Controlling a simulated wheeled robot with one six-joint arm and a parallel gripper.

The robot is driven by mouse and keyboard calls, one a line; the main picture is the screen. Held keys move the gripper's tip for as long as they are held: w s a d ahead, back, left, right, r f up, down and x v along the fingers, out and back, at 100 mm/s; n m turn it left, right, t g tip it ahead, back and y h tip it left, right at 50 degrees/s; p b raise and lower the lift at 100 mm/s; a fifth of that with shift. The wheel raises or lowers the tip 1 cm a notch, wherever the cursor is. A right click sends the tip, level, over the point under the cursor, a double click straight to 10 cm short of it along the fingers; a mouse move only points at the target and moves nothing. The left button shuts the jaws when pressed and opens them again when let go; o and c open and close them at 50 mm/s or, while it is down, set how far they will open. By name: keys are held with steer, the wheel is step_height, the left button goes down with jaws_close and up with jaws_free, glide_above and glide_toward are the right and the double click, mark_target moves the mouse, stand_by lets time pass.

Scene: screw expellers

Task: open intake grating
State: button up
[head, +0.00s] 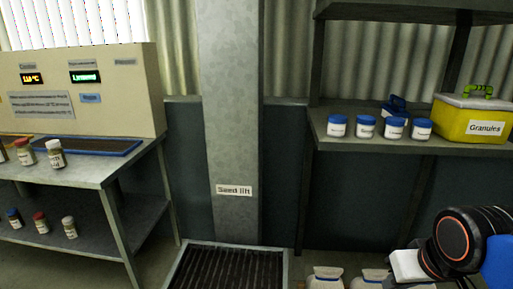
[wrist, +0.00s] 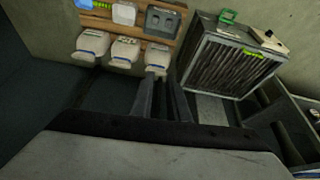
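The intake grating (head: 225,272) is a dark ribbed panel in a pale metal frame, low at the foot of the grey column labelled "Seed lift" (head: 230,120). It lies flat in its frame, and its near part is cut off by the head view's lower edge. My gripper shows in the wrist view (wrist: 163,95) as two dark fingers with a gap between them, open and empty. In the head view only part of my arm shows at the lower right, away from the grating. I cannot identify the grating in the wrist view.
A bench (head: 90,172) with a control box (head: 140,90) and jars stands left. A shelf (head: 355,142) holds white tubs and a yellow "Granules" box (head: 470,122). The wrist view shows white containers (wrist: 125,50) and a dark slatted box (wrist: 210,62) with a green handle.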

steer(key=shift+f, duration=0.1)
jaws_close()
steer(key=w+a+f+n+g+h, duration=0.2)
steer(key=w+a+f+n+h, duration=0.2)
steer(key=w+a+f+n, duration=0.5)
steer(key=w+a+f+n+t+h, duration=0.1)
steer(key=w+a+f+n, duration=0.2)
steer(key=a+n, duration=0.2)
steer(key=w+a+f+n+t+h, duration=0.2)
steer(key=a+f+n, duration=0.2)
steer(key=a, duration=0.2)
steer(key=s+a+f+n+t+y, duration=0.2)
steer(key=s+a+f+n, duration=0.2)
steer(key=a+f+n, duration=0.4)
steer(key=s+a+f+n+t+y, duration=0.25)
steer(key=s+a+f, duration=0.2)
steer(key=a, duration=0.65)
steer(key=s+a+f+n+t+y, duration=0.2)
steer(key=s+a+f+n, duration=0.1)
steer(key=a+f+n, duration=0.5)
steer(key=w+f+m, duration=0.1)
steer(key=w+f, duration=0.3)
steer(key=w, duration=0.4)
steer(key=shift+a+f, duration=0.3)
